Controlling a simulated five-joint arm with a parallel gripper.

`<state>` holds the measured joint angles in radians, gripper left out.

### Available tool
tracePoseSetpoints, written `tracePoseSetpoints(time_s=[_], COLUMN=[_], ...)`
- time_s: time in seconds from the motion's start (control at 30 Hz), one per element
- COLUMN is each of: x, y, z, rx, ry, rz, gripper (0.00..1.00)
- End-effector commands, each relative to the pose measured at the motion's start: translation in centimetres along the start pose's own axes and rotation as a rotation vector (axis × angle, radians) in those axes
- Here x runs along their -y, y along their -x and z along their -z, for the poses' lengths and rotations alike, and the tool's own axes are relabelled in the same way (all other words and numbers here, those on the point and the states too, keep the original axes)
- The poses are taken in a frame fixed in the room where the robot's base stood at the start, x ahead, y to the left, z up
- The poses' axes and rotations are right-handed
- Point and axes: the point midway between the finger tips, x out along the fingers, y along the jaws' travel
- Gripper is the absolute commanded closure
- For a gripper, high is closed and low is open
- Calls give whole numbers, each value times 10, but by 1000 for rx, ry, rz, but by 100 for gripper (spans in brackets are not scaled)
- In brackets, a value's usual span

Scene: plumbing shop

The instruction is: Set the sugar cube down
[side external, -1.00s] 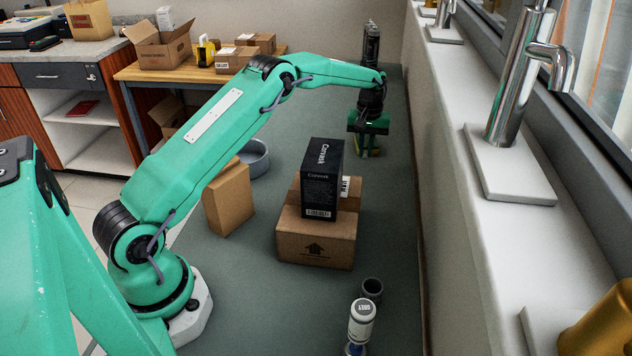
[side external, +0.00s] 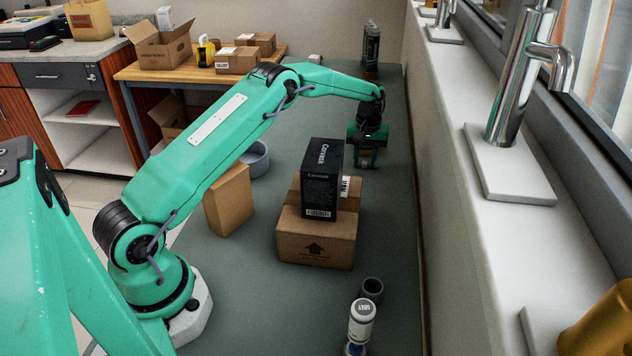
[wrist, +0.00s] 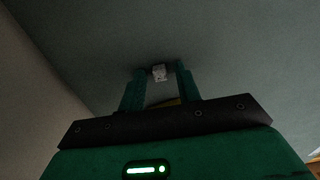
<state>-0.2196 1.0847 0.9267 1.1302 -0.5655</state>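My gripper (side external: 365,163) is low over the far part of the grey-green bench, beyond the black carton, with its fingers pointing down. In the wrist view its two green fingers (wrist: 158,75) stand apart. A small white sugar cube (wrist: 158,73) with dark specks shows between the fingertips, with a gap on either side. It looks like it rests on the bench, though contact is hard to judge.
A black carton (side external: 321,180) stands on a cardboard box (side external: 316,241) nearer the camera. Another box (side external: 229,200) and a grey bowl (side external: 257,160) stand left. A dark cylinder (side external: 371,45) is at the back. The white wall ledge (side external: 455,190) runs along the right.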

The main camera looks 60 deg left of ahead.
Motion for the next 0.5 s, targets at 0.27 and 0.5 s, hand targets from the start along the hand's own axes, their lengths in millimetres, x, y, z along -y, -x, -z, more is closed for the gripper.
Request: tracePoseSetpoints(time_s=[0.27,0.5], x=[0,0], y=[2,17], z=[0,0], rx=[0,-2], ry=[0,0], rz=[0,-1], gripper=[67,67])
